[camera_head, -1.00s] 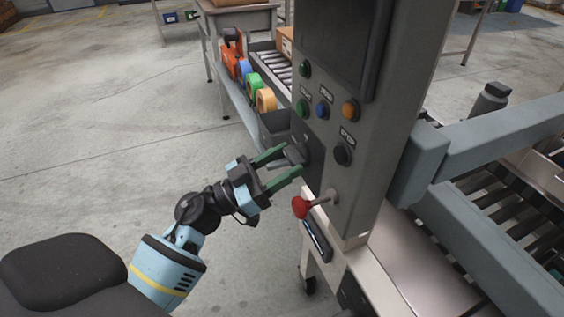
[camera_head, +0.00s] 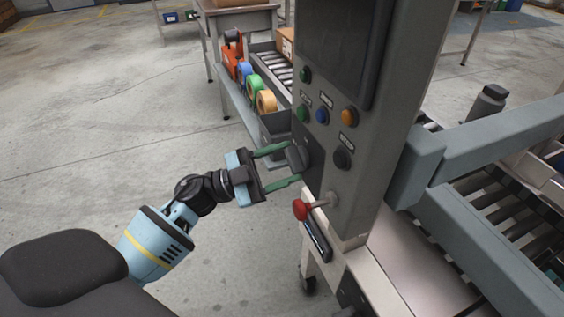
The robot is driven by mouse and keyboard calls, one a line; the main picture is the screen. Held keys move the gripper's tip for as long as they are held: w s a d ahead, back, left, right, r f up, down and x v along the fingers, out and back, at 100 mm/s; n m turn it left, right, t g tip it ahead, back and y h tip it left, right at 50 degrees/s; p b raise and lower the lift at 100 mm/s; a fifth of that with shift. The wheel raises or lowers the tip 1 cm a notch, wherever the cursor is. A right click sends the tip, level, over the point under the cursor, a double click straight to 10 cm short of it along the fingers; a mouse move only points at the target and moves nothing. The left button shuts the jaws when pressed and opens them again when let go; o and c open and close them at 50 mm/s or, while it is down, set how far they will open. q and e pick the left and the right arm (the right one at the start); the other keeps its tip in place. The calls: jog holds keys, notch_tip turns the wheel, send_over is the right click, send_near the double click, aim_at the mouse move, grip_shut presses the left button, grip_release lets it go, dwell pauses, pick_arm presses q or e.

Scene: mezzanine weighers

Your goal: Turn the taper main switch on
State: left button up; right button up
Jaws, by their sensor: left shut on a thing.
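The taper main switch, a dark grey rotary handle (camera_head: 297,157), sits on the left side of the grey control column (camera_head: 378,150). My left gripper (camera_head: 293,162) reaches it from the left. Its two green fingers lie on either side of the handle, one above and one below, and it is shut on the handle. The handle slants down to the right; its marking is too small to read. My right gripper is out of view.
A red knob on a lever (camera_head: 301,209) sticks out just below the switch. Green, blue, orange and black buttons (camera_head: 343,157) are on the column's front. A shelf with tape rolls (camera_head: 266,101) stands behind. The floor at left is clear.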

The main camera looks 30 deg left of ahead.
pick_arm(q)
jog(key=m+g, duration=0.1)
jog(key=m, duration=0.1)
jog(key=m+g+p, duration=0.1)
jog(key=m, duration=0.2)
jog(key=m+g, duration=0.1)
jog(key=m, duration=0.2)
jog(key=shift+w+a+r+g, duration=0.15)
jog(key=shift+r+g, duration=0.15)
jog(key=m+g+y+p, duration=0.1)
jog(key=m, duration=0.2)
jog(key=shift+r+m+p, duration=0.15)
jog(key=shift+m+p, duration=0.2)
jog(key=shift+m, duration=0.65)
jog(key=o, duration=0.9)
jog(key=shift+o, duration=0.4)
jog(key=shift+a, duration=0.1)
